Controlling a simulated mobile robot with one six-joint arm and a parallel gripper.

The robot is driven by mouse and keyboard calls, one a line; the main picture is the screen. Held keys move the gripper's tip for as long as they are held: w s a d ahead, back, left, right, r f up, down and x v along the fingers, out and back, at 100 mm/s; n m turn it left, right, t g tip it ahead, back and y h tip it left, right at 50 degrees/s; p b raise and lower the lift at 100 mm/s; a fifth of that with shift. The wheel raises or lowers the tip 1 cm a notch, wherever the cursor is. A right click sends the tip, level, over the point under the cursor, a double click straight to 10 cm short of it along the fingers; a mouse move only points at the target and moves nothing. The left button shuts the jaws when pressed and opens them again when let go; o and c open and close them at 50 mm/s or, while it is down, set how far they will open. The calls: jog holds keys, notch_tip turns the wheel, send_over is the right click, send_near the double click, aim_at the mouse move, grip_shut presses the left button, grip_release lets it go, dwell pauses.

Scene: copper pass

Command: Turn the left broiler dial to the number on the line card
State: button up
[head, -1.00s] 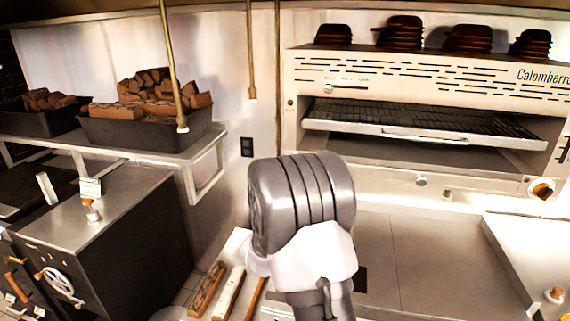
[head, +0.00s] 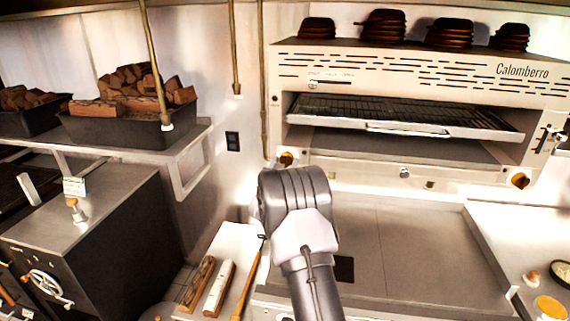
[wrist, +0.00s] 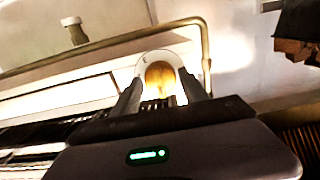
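The Calomberro broiler (head: 300,75) stands at the back right. Its left dial (head: 287,160), brass-coloured, is at the lower left of its front, just above my arm in the head view. In the wrist view the left dial (wrist: 160,80) shows between my fingertips on a pale round plate; its number is not readable. My gripper (wrist: 159,78) is open, with fingers apart on either side of the dial; I cannot tell whether they touch it. My wrist hides the fingers in the head view. A small white card (head: 74,187) stands at left, its writing too small to read.
A right dial (head: 520,181) is at the broiler's far end. A pipe (head: 264,90) runs down beside the left dial. The broiler rack (head: 400,112) juts out above. The steel counter (head: 400,235) below is largely clear.

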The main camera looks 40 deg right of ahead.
jog(key=c, duration=1)
jog(key=shift+o, duration=0.2)
jog(key=shift+f+b, duration=0.15)
jog(key=shift+b, duration=0.55)
jog(key=m+b, duration=1.7)
jog(key=b, duration=0.5)
jog(key=shift+m+b, duration=0.85)
jog(key=shift+m, duration=0.35)
jog(key=shift+r+m, duration=0.25)
jog(key=shift+m, duration=0.05)
